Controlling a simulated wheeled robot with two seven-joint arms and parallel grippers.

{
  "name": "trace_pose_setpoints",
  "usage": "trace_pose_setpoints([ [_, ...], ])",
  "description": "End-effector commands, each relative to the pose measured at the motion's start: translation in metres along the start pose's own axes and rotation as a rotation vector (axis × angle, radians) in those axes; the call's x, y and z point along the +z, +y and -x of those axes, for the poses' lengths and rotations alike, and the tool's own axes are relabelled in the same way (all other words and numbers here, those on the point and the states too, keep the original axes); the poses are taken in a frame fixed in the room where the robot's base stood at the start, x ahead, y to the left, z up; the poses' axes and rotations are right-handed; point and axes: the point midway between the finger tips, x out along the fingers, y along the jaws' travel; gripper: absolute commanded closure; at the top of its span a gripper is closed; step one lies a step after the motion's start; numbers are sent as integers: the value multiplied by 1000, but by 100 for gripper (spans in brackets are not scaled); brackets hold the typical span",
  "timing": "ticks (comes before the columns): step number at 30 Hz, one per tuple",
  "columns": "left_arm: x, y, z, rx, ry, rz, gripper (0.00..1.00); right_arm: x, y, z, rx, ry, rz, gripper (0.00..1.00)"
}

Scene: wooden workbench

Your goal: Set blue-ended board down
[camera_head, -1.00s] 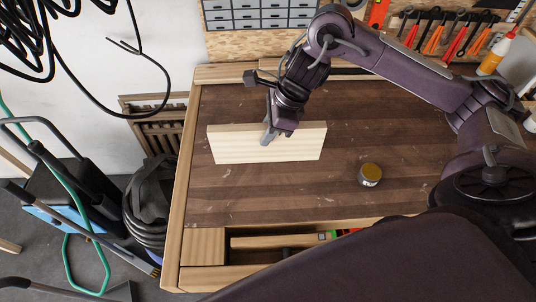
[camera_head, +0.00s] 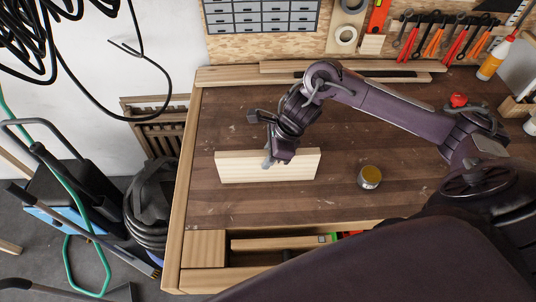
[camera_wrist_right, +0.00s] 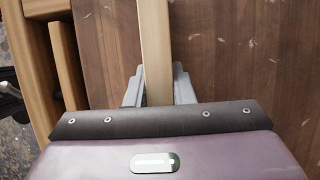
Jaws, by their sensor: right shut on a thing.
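A pale wooden board (camera_head: 245,169) stands on its long edge at the left part of the dark workbench top. My right gripper (camera_head: 268,158) is shut on the board's upper edge near its middle. In the right wrist view the board (camera_wrist_right: 155,45) runs up from between the two grey fingers of my right gripper (camera_wrist_right: 158,88). I cannot tell whether the board's lower edge touches the bench. No blue end shows on the board in either view. My left gripper is not in view.
A small jar with a dark yellowish lid (camera_head: 370,177) stands right of the board on the workbench (camera_head: 330,205). Wooden strips (camera_head: 300,74) lie along the back edge. The bench top between board and jar is clear. Tools hang on the back wall.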

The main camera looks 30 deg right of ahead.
Motion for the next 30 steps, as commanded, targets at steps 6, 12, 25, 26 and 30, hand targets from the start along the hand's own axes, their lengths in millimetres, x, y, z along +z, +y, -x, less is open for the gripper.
trace_pose_setpoints([
  [6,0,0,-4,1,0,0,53,-1,0,-2,0,0,0,68],
  [12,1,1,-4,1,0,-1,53,-1,0,-2,0,0,0,56],
  [25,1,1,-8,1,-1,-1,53,0,-2,26,-7,-1,4,56],
  [26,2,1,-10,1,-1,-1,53,-1,-1,33,-6,1,3,56],
  [30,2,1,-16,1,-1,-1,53,-1,-2,65,-8,1,2,56],
])
